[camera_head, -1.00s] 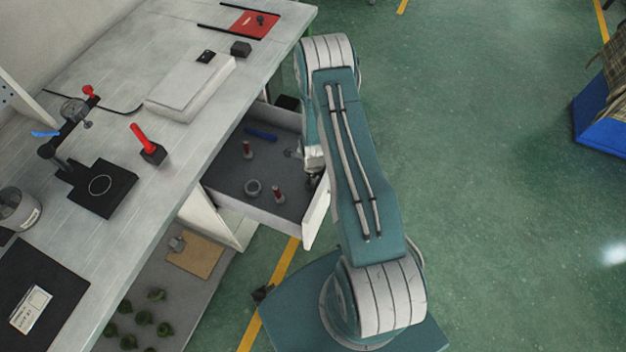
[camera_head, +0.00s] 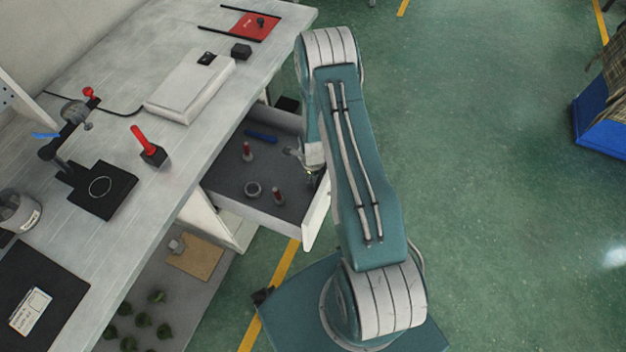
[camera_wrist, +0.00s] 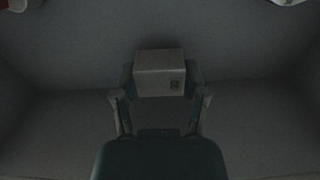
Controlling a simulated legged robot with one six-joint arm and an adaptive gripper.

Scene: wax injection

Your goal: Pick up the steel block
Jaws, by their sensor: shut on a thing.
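In the head view my gripper (camera_head: 312,174) is partly hidden behind my arm, over the right part of the open drawer (camera_head: 280,222). The block cannot be made out there.
The drawer walls stand close around my gripper. The workbench (camera_head: 190,150) is at the left, holding a white device (camera_head: 188,88). Open green floor lies to the right.

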